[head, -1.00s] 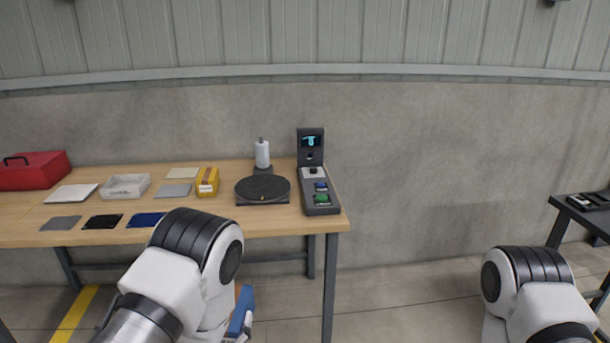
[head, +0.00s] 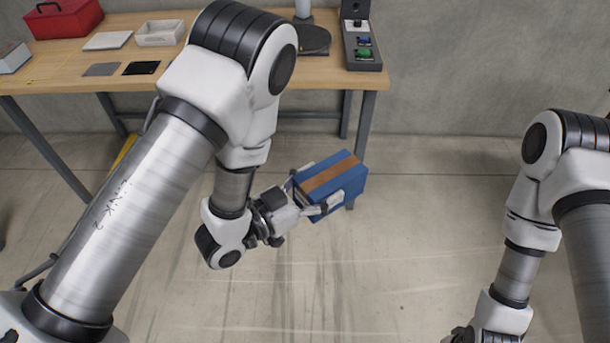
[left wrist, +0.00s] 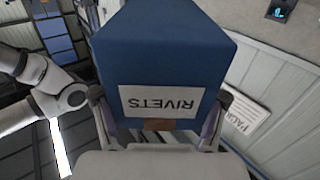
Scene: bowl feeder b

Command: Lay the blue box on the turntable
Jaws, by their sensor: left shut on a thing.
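The blue box (head: 348,183) has a brown stripe across its top and is held off the floor in front of the table. My left gripper (head: 318,188) is shut on it, one finger on each side. In the left wrist view the blue box (left wrist: 160,50) fills the middle, with a white RIVETS label that reads upside down.
The wooden table (head: 200,76) bears a control panel (head: 362,45) with a green button, right of the turntable. A red toolbox (head: 65,17), a white tray (head: 160,33) and several flat plates stand at its left. The floor between my arms is clear.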

